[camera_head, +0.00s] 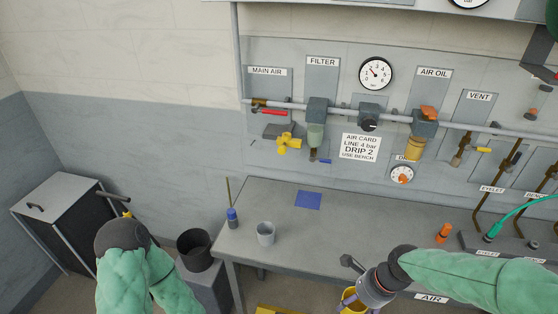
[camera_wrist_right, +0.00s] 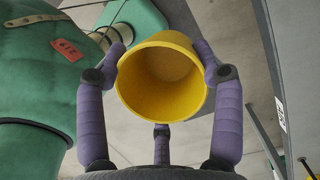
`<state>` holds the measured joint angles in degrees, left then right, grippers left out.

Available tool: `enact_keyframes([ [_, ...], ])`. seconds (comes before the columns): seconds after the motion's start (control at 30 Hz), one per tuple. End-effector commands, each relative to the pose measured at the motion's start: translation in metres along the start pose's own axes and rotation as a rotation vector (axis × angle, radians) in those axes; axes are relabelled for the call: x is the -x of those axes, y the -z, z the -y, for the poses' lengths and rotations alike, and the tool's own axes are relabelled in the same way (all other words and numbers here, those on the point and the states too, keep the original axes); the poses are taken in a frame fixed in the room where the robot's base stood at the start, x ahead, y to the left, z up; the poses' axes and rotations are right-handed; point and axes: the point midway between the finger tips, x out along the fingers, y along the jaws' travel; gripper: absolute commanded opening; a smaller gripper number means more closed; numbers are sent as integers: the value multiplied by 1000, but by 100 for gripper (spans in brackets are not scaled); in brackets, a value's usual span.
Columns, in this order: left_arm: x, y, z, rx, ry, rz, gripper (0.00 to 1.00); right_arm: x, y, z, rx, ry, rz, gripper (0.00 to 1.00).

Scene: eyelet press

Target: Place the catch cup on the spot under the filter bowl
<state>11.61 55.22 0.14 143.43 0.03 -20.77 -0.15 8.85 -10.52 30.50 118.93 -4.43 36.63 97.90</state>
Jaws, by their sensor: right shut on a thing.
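A yellow cup (camera_wrist_right: 135,105), which I take as the catch cup, is held by my right gripper (camera_wrist_right: 161,62), its open mouth facing the wrist camera. In the head view the yellow cup (camera_head: 347,304) shows partly behind my right gripper (camera_head: 354,287), near the bench's front edge. The greenish filter bowl (camera_head: 315,136) hangs below the FILTER label on the wall panel. A blue square spot (camera_head: 308,200) lies bare on the bench below it. My left gripper (camera_head: 118,205) is at the lower left, away from the bench; its fingers are mostly hidden.
A grey cup (camera_head: 265,234) and a blue bottle (camera_head: 232,217) with a thin rod stand on the bench's (camera_head: 330,236) left end. A dark bin (camera_head: 194,250) stands left of the bench. An orange object (camera_head: 444,232) is at the right. The bench around the blue square is clear.

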Motion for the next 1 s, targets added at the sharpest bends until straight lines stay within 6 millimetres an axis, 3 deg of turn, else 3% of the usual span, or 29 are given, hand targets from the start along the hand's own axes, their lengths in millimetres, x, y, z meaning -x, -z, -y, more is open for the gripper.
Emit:
enact_keyframes([
  [0.7,-63,2,22,0,0,0,40,-118,2,73,1397,-436,0,34],
  [1.0,-73,3,26,0,0,0,40,-144,2,86,1714,-531,-1,34],
])
